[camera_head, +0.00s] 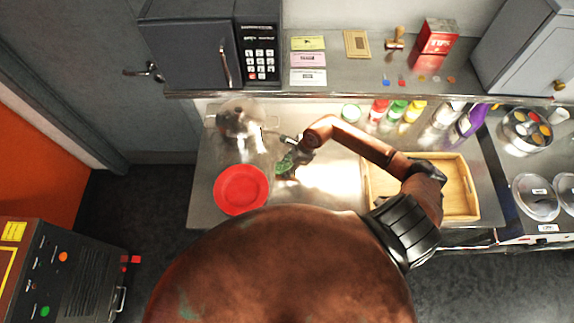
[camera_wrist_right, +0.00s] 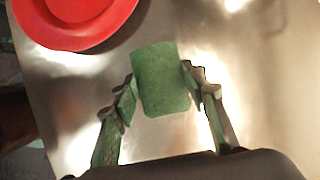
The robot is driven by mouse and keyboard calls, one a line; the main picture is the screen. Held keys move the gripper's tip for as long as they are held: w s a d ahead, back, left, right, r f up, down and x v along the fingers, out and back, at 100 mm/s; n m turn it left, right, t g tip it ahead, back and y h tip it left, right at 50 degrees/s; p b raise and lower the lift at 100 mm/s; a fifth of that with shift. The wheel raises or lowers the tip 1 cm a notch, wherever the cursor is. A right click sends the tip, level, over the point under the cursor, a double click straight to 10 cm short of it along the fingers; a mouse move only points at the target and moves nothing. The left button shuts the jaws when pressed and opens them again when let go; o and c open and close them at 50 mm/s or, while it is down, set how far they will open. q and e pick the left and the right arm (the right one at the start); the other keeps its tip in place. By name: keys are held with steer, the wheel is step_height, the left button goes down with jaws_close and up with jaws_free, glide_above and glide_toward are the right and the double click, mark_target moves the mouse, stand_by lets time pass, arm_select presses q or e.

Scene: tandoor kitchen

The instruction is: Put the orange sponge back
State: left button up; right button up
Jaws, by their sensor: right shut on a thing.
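No plainly orange sponge shows. A green sponge-like block (camera_wrist_right: 160,80) is between the fingers of my right gripper (camera_wrist_right: 158,90), which is shut on it. In the head view my right gripper (camera_head: 291,163) and the green block (camera_head: 286,161) are over the steel counter, just right of and beyond the red round dish (camera_head: 241,190). The dish also shows in the wrist view (camera_wrist_right: 75,22), at the upper left, apart from the block. Whether the block touches the counter I cannot tell. My left gripper is not in view.
A wooden tray (camera_head: 459,205) is on the counter at right, partly behind my right arm. A clear, shiny vessel (camera_head: 240,122) stands behind the dish. Several bottles, among them a red one (camera_head: 379,109), line the back. Bare counter (camera_head: 330,185) lies right of the gripper.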

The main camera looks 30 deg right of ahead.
steer(key=shift+f, duration=0.2)
steer(key=o, duration=1.3)
steer(key=shift+f, duration=0.1)
steer(key=shift+r, duration=0.25)
steer(key=p+v, duration=0.3)
steer(key=v, duration=0.4)
steer(key=shift+r+p, duration=0.15)
steer(key=shift+p, duration=0.2)
